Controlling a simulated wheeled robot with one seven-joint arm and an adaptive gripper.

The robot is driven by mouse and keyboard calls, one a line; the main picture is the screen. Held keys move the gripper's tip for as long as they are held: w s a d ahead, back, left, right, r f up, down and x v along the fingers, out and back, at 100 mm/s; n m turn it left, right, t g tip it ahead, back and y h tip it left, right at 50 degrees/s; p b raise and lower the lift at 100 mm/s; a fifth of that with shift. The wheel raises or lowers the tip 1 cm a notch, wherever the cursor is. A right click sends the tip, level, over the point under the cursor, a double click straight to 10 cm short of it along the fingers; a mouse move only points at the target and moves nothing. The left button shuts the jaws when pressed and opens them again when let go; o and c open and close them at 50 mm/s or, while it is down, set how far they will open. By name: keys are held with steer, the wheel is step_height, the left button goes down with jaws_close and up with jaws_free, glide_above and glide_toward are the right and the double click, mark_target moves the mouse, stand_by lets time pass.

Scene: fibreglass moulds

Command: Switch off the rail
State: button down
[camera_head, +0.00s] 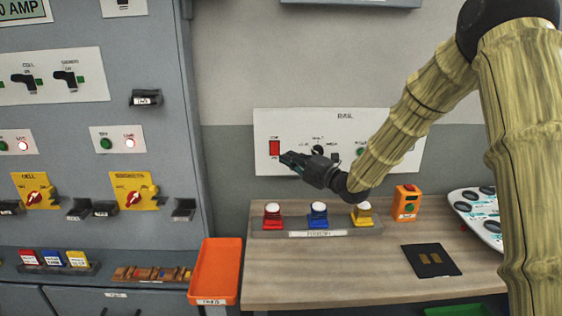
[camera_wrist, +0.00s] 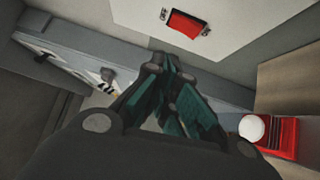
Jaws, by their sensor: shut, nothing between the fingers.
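The white RAIL panel (camera_head: 385,128) is on the wall above the wooden bench. In the wrist view, the fingertips (camera_wrist: 172,64) point toward the switch with a visible gap in the picture. Contact cannot be told.
Red (camera_head: 272,216), blue (camera_head: 318,216) and yellow (camera_head: 362,215) blocks with white tops stand in a grey holder below. An orange tray (camera_head: 215,272) is at the bench's left, beside the grey cabinet (camera_head: 120,220). An orange box (camera_head: 406,203) and black pad (camera_head: 431,260) lie right.

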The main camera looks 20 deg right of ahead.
steer(key=v, duration=0.2)
steer(key=r+b+v, duration=0.1)
steer(key=v, duration=0.1)
steer(key=shift+s, duration=0.25)
steer(key=shift+f, duration=0.1)
